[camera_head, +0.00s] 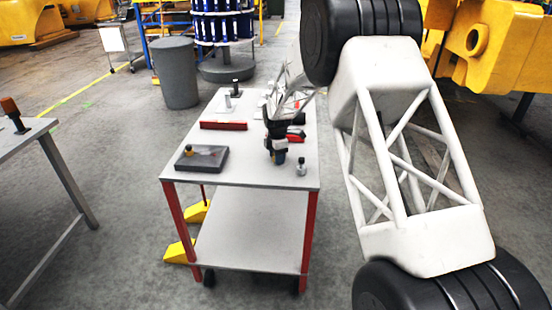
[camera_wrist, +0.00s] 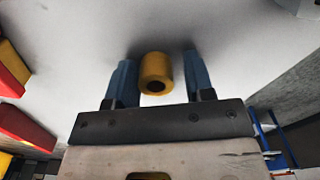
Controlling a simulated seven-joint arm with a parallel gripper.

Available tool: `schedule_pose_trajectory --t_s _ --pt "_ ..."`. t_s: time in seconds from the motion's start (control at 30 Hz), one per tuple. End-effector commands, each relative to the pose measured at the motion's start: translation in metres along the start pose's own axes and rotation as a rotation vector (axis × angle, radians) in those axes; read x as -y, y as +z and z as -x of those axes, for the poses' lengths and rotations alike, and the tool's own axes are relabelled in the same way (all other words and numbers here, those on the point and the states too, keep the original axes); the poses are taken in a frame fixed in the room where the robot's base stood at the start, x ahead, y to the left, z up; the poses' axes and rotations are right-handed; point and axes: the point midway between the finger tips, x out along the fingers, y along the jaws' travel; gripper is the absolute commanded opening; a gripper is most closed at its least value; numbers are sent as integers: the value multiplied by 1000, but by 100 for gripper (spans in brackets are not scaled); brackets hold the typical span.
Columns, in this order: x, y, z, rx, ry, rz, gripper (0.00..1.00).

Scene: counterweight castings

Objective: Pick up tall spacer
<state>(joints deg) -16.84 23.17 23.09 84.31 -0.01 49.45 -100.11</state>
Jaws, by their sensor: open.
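A yellow, brass-like cylinder (camera_wrist: 156,73) with a dark hole in its end is between my two blue fingers in the wrist view; it looks like the tall spacer. My gripper (camera_wrist: 160,84) is open around it, with a gap on each side. In the head view my gripper (camera_head: 278,160) points down, low over the right part of the cart top (camera_head: 250,172). The cylinder cannot be made out there, as my gripper covers that spot.
A dark grey block (camera_head: 202,160) with a brass knob lies left. A red bar (camera_head: 223,125) lies behind it. A small metal weight (camera_head: 301,168) stands close right of my gripper. A red part (camera_head: 297,134) lies just behind. A dark post (camera_head: 235,86) stands at the back.

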Motion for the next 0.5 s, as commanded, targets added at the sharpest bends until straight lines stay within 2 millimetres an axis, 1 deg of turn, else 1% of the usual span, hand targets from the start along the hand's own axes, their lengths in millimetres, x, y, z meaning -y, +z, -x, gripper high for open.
schedule_pose_trajectory --t_s 0.1,0.17,0.3,0.4,0.5 --pt "0 0 0 0 0 0 48" --pt "0 0 0 0 0 0 39" --pt "0 0 0 0 0 0 18" --pt "0 0 0 0 0 0 5" --pt "0 0 0 0 0 0 4"
